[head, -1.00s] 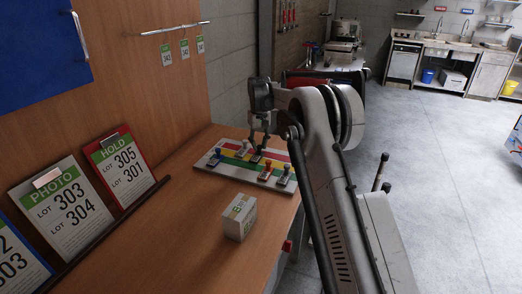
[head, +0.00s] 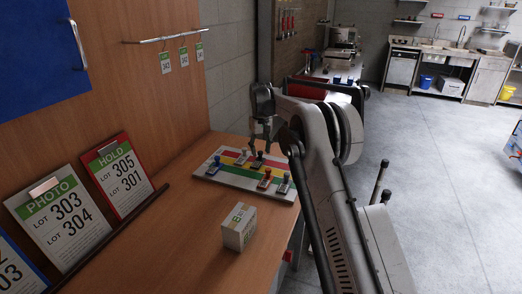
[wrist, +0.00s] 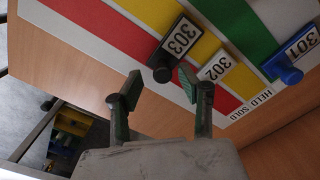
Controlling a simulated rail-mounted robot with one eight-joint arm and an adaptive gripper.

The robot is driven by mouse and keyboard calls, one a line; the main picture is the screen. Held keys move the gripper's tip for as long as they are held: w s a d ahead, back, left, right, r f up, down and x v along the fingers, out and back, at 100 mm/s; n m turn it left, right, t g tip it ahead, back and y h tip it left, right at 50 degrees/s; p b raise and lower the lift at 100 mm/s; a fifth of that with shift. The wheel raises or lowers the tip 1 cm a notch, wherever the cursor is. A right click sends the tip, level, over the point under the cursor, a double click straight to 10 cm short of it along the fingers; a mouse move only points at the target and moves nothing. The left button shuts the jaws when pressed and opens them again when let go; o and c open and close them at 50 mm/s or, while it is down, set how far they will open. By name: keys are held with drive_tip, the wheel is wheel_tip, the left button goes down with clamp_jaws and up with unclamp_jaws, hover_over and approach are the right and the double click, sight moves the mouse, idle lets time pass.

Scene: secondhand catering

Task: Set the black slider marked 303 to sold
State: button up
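The striped slider board (head: 226,179) lies on the wooden counter, with green, yellow and red bands. The black slider marked 303 (wrist: 162,73) shows in the wrist view, its plate over the yellow band and its knob at the edge toward the red. In the head view the black slider (head: 257,161) stands near the middle of the board. My gripper (wrist: 158,84) is open and empty, its fingertips around and just short of the black knob, apart from it as far as I can see. My gripper (head: 262,149) hangs over the board in the head view. HELD and SOLD labels (wrist: 250,108) are printed at the board's edge.
The 302 plate (wrist: 215,67) is close beside the right finger; its knob is not clearly seen. The blue 301 slider (wrist: 290,74) is farther right. A small white box (head: 239,228) stands on the counter in front of the board. Lot signs (head: 118,175) lean at left.

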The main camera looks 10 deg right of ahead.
wheel_tip(320, 180, up, 12)
idle(0.5)
drive_tip(key=s+d+r+t, duration=0.1)
drive_tip(key=s+r, duration=0.4)
drive_tip(key=s, duration=0.3)
drive_tip(key=s+r+m+t, duration=0.1)
drive_tip(key=s+r, duration=0.4)
drive_tip(key=s, duration=0.3)
drive_tip(key=s+d+r+t, duration=0.1)
drive_tip(key=s+r+t, duration=0.1)
drive_tip(key=s+r, duration=0.5)
drive_tip(key=s+f+t, duration=0.1)
drive_tip(key=s+f, duration=0.4)
drive_tip(key=s, duration=0.5)
drive_tip(key=s+f+m+t, duration=0.1)
drive_tip(key=s+f, duration=0.4)
drive_tip(key=s, duration=0.6)
drive_tip(key=s+f+t, duration=0.1)
drive_tip(key=s+f, duration=0.5)
drive_tip(key=s, duration=0.5)
drive_tip(key=shift+d+m, duration=0.3)
